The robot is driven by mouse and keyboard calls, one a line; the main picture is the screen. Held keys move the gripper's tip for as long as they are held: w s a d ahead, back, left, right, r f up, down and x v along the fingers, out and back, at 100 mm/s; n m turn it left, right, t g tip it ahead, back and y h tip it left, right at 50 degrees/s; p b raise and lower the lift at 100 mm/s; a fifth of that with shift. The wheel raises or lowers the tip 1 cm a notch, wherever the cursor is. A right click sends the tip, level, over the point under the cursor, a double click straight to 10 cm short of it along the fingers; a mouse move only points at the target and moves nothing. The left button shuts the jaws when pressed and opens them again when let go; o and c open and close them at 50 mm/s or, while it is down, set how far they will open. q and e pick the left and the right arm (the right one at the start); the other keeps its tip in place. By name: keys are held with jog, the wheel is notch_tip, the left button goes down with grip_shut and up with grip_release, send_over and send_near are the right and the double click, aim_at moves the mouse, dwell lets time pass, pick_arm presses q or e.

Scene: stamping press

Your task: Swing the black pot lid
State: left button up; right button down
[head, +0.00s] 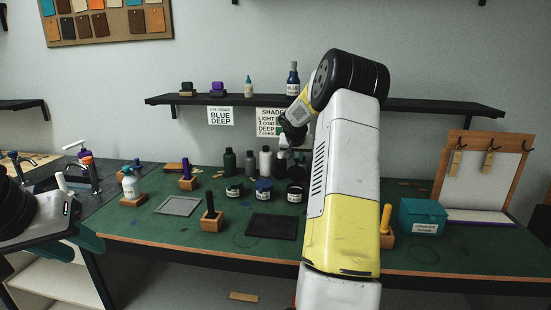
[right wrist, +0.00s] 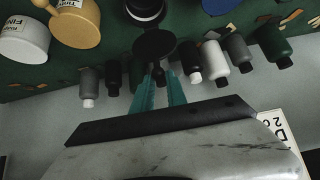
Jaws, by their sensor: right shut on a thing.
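The black pot (head: 297,192) stands on the green table at the right end of a row of small pots, partly hidden by my right arm. In the right wrist view its pale label (right wrist: 147,12) shows at the top, with a round black lid (right wrist: 154,42) beside it. My right gripper (right wrist: 160,78) has its teal fingers closed at the lid; the exact grip point is dark and hard to see. In the head view this gripper is hidden behind its own arm. My left gripper (head: 88,238) is at the left edge, away from the pots, its jaw gap unclear.
Several bottles (head: 265,161) stand close behind the pots. A blue pot (head: 264,190) stands beside the black one. The right wrist view also shows a tan pot (right wrist: 78,22) and a white pot (right wrist: 22,42). A dark tray (head: 272,226) lies in front.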

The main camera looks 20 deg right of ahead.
jog(key=shift+w+d+r, duration=0.1)
jog(key=shift+w+d, duration=0.2)
jog(key=shift+w, duration=0.2)
jog(key=shift+w+d, duration=0.3)
jog(key=shift+w, duration=0.2)
jog(key=c, duration=1.3)
grip_release()
jog(key=shift+o, duration=0.2)
